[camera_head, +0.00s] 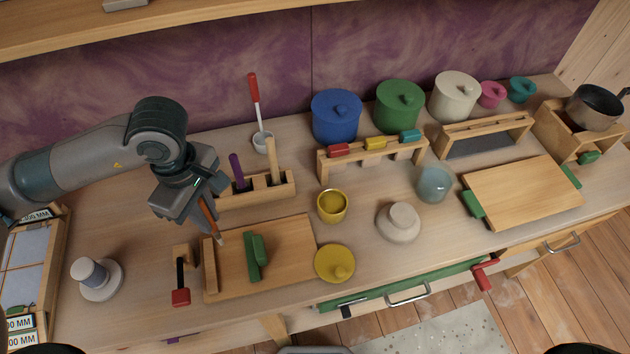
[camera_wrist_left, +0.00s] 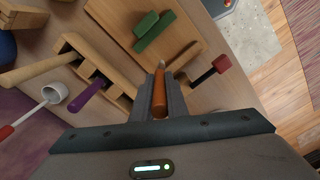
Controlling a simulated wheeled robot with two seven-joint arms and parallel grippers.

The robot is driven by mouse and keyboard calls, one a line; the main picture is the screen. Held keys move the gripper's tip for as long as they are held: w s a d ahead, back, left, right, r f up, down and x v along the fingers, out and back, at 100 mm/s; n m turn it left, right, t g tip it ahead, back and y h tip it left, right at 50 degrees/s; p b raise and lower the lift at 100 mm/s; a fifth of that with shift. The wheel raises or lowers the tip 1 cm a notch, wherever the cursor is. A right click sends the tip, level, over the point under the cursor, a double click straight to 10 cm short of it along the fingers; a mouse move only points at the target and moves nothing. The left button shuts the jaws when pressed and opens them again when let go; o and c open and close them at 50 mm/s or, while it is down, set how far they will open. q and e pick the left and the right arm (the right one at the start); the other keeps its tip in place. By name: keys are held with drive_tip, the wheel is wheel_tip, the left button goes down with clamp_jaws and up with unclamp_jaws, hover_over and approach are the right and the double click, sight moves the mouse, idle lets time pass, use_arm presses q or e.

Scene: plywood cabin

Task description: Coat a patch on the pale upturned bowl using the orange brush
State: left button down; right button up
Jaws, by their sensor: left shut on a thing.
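My left gripper (camera_head: 203,204) is shut on the orange brush (camera_head: 208,217), which points down with its pale tip over the left part of a wooden board. In the left wrist view the orange handle (camera_wrist_left: 160,104) sits between the two fingers (camera_wrist_left: 160,90). The pale upturned bowl (camera_head: 398,224) stands on the bench right of the middle, with its foot on top. It is well to the right of my left gripper and apart from the brush. It does not show in the left wrist view. My right gripper is not in view.
The wooden board (camera_head: 290,247) bears a green block (camera_head: 254,256). A yellow cup (camera_head: 332,206) and a yellow lid (camera_head: 335,263) stand between brush and bowl. A wooden holder (camera_head: 270,193) with upright handles is behind the brush. A bluish translucent object (camera_head: 434,183) stands near the bowl.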

use_arm(q)
drive_tip(key=w+m+b, duration=0.1)
drive_tip(key=m, duration=0.3)
drive_tip(key=w+m+b, duration=0.2)
drive_tip(key=m, duration=0.3)
drive_tip(key=w+m+b, duration=0.1)
drive_tip(key=w+m, duration=0.1)
drive_tip(key=m, duration=0.3)
drive_tip(key=shift+d+r+b, duration=0.1)
drive_tip(key=shift+b, duration=0.2)
drive_tip(key=shift+r, duration=0.1)
